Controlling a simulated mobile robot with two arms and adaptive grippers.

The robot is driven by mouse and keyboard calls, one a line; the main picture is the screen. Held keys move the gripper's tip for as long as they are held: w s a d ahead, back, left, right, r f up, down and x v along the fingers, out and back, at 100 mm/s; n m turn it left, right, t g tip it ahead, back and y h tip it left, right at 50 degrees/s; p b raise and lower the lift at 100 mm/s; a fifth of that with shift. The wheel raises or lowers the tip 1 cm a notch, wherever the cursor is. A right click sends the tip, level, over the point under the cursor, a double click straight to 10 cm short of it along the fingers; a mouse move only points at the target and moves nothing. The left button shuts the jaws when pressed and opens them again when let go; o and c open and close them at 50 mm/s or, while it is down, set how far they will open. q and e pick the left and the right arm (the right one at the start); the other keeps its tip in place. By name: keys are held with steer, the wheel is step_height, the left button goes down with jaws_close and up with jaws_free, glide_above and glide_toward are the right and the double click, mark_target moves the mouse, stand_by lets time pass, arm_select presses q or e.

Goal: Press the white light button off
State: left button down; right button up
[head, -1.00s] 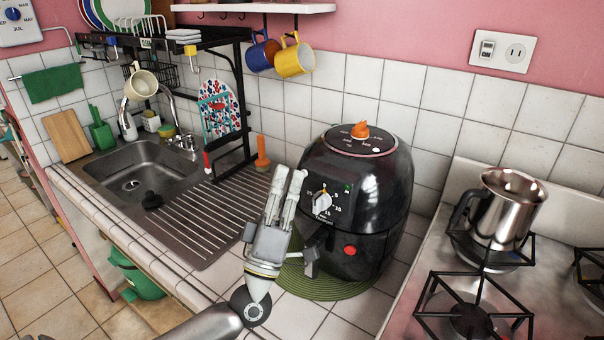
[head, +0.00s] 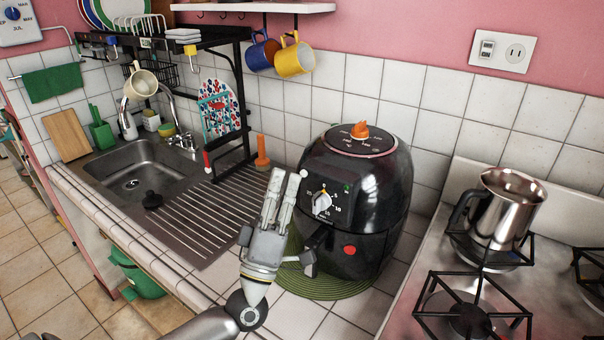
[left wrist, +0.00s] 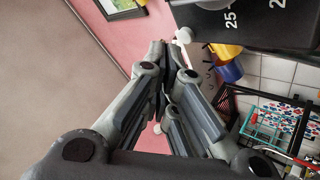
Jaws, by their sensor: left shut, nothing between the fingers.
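A small white round piece (head: 303,173) shows at the left edge of the black air fryer (head: 370,205), right beside my left fingertips. It also shows in the left wrist view (left wrist: 184,35) close to the fingertips. I cannot tell whether they touch it. A switch (head: 487,48) sits in the white wall plate at the upper right, far from my gripper. My left gripper (head: 286,178) is shut and empty, pointing up in front of the fryer; it fills the middle of the left wrist view (left wrist: 165,62). My right gripper is not in view.
The fryer has a white dial (head: 322,203) and a red button (head: 349,251), and stands on a green round mat (head: 320,289). A steel pot (head: 505,205) stands on the stove at the right. The sink (head: 140,175) and black rack (head: 245,90) are at the left.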

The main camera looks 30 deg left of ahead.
arm_select(q)
steer(key=s, duration=0.6)
steer(key=shift+a+p, duration=0.25)
steer(key=shift+p, duration=0.05)
stand_by(0.3)
